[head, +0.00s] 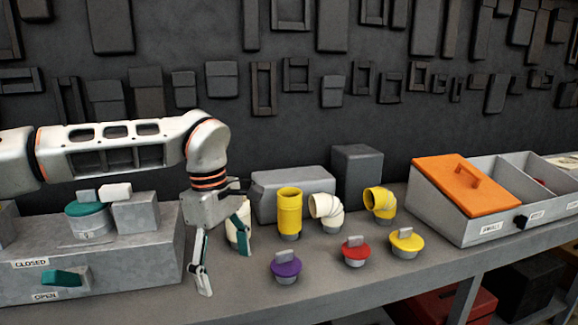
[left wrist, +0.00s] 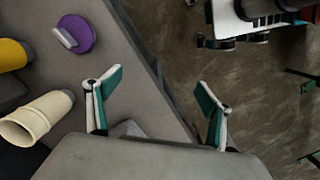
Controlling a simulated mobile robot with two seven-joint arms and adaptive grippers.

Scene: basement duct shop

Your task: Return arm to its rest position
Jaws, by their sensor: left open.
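My left arm (head: 110,148) reaches in from the left above the bench. My left gripper (head: 222,260) hangs down by the bench's front edge, right of the grey drawer box. Its fingers are spread, with nothing between them, and in the left wrist view the open fingers (left wrist: 158,105) are over the bench edge and the floor. A cream duct piece (head: 232,232) stands just behind the gripper and is partly hidden by it. It also shows in the left wrist view (left wrist: 36,118), apart from the fingers. My right gripper is not in view.
The bench (head: 335,285) holds a purple-capped piece (head: 286,264), red (head: 355,249) and yellow (head: 407,240) ones, a yellow pipe (head: 289,205), and cream (head: 327,208) and yellow (head: 380,201) elbows. A drawer box (head: 150,260) stands left, an orange-lidded bin (head: 470,195) right.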

